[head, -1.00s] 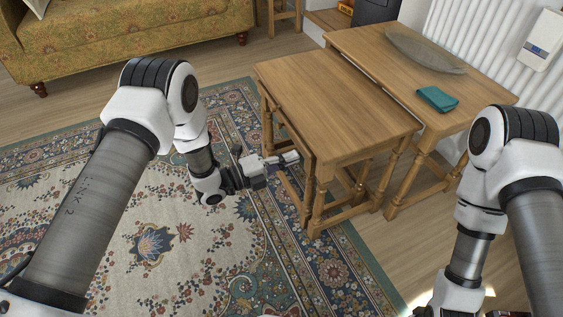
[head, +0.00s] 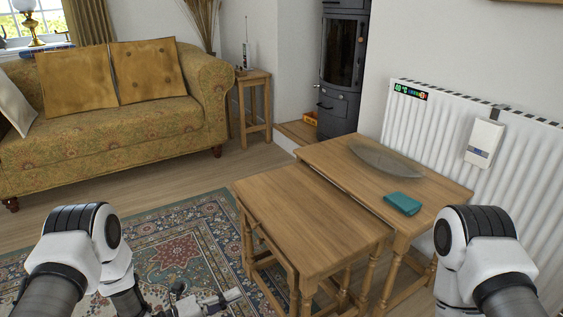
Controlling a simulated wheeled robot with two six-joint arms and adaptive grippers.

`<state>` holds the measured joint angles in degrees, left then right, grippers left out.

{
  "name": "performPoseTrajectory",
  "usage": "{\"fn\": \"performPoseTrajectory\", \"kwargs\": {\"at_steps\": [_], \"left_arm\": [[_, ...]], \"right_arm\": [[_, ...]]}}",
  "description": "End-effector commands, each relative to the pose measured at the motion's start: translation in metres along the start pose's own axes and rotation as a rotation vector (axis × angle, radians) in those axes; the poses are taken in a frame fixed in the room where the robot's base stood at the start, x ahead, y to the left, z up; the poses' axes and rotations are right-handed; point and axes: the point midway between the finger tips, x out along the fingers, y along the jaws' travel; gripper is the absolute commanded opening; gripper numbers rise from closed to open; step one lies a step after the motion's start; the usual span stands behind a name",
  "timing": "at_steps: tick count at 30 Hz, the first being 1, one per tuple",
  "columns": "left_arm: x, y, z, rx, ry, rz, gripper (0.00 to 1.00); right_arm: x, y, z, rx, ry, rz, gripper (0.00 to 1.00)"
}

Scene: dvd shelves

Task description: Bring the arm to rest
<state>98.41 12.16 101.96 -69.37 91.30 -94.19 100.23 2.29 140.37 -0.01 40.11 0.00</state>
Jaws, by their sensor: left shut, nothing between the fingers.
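My left arm comes in at the lower left. My left gripper (head: 222,300) shows low in the head view, over the rug and to the left of the front wooden table (head: 310,225). Its fingers are together and hold nothing. It looks apart from the table. My right arm stands at the lower right, in front of the radiator side, and its gripper is out of the frame.
A second, taller table (head: 440,187) behind bears a grey dish (head: 385,162) and a teal case (head: 402,203). A radiator (head: 440,140) lines the right wall. A patterned sofa (head: 120,130) stands back left. Floor between sofa and rug (head: 165,250) is clear.

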Motion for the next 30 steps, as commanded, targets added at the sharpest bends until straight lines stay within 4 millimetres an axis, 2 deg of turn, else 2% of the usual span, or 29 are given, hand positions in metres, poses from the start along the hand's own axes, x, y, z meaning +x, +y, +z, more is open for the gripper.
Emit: {"fn": "performPoseTrajectory", "kwargs": {"at_steps": [1, 2, 5, 6, 8, 9, 12, 15, 18, 20, 22, 23, 24, 30], "left_arm": [[0.004, -0.003, -0.015, -0.037, -0.001, 0.022, 0.00], [0.004, 0.002, -0.023, -0.072, -0.032, 0.061, 0.00], [-0.016, 0.043, -0.045, -0.377, -0.230, 0.302, 0.00], [-0.035, 0.064, -0.057, -0.561, -0.349, 0.420, 0.00], [-0.070, 0.090, -0.076, -0.820, -0.547, 0.561, 0.00], [-0.093, 0.103, -0.089, -0.971, -0.680, 0.630, 0.00], [-0.149, 0.120, -0.122, -1.283, -1.011, 0.736, 0.00], [-0.198, 0.125, -0.152, -1.527, -1.344, 0.760, 0.00], [-0.237, 0.123, -0.178, -1.723, -1.677, 0.704, 0.00], [-0.250, 0.123, -0.187, -1.816, -1.843, 0.631, 0.00], [-0.254, 0.123, -0.192, -1.915, -1.968, 0.528, 0.00], [-0.253, 0.097, -0.191, -1.911, -1.960, 0.531, 0.00], [-0.252, 0.082, -0.191, -1.908, -1.956, 0.534, 0.00], [-0.249, 0.016, -0.190, -1.907, -1.951, 0.535, 0.00]], "right_arm": [[-0.005, 0.000, 0.000, 0.000, 0.000, 0.000, 0.92], [-0.007, 0.000, 0.000, 0.000, 0.000, 0.000, 0.92], [-0.011, 0.000, 0.000, 0.000, 0.000, 0.000, 0.92], [-0.013, 0.000, 0.000, 0.000, 0.000, 0.000, 0.92], [-0.014, 0.000, 0.000, 0.000, 0.000, 0.000, 0.92], [-0.014, 0.000, 0.000, 0.000, 0.000, 0.000, 0.92], [-0.014, 0.000, 0.000, 0.000, 0.001, 0.000, 0.92], [-0.014, 0.000, 0.000, 0.000, 0.001, 0.000, 0.92], [-0.014, 0.000, 0.000, 0.000, 0.001, 0.000, 0.92], [-0.014, 0.000, 0.000, 0.000, 0.001, 0.000, 0.92], [-0.014, 0.000, 0.000, 0.000, 0.000, 0.000, 0.92], [-0.039, 0.000, 0.000, 0.000, -0.001, 0.000, 0.92], [-0.054, 0.000, 0.001, 0.000, -0.001, 0.000, 0.92], [-0.121, -0.001, 0.000, 0.000, 0.001, 0.000, 0.92]]}}
